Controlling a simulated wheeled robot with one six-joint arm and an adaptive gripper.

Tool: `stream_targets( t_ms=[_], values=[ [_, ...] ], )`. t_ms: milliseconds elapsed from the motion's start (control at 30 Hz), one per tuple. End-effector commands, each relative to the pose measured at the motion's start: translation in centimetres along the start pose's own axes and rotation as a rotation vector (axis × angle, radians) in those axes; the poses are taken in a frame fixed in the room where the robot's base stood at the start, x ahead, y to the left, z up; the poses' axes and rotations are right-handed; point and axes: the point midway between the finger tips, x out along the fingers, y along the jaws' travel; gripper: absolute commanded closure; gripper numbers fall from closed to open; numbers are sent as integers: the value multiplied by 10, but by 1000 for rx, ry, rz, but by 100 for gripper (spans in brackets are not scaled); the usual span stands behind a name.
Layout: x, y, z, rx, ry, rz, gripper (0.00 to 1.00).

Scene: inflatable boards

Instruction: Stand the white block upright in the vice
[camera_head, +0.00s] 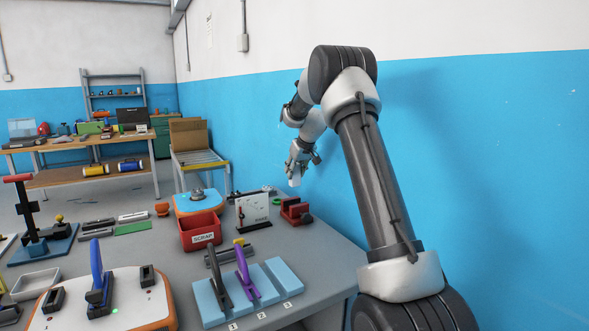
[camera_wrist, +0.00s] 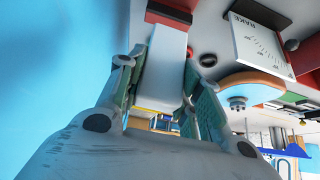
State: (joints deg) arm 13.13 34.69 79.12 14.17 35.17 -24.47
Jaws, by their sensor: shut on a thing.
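My gripper (camera_head: 304,158) is shut on the white block (camera_head: 295,181), which hangs below the fingers. In the wrist view the white block (camera_wrist: 165,62) shows as a long pale bar between the two green-lined fingers. The red vice (camera_head: 295,211) stands at the right back of the grey table, below the block in the head view, with a gap between them in the picture. In the wrist view the red vice (camera_wrist: 168,16) shows just past the block's far end. The vice's jaw gap is not clear.
A white marked panel (camera_head: 252,210) stands left of the vice, with a green ring near it. The red scrap bin (camera_head: 201,231) is further left. A light blue numbered rack (camera_head: 275,272) is in front. The blue wall is close on the right.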

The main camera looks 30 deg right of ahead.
Motion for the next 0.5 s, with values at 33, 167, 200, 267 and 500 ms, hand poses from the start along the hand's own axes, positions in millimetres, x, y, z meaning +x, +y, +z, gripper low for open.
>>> stream_targets(
  t_ms=[33,167,200,267,500],
  values=[
    [4,0,3,0,-2,0,89],
    [16,0,11,1,-2,-1,89],
    [19,0,13,1,-3,-1,89],
    [24,0,16,1,-1,-1,89],
    [38,0,24,0,0,0,89]
  ],
)
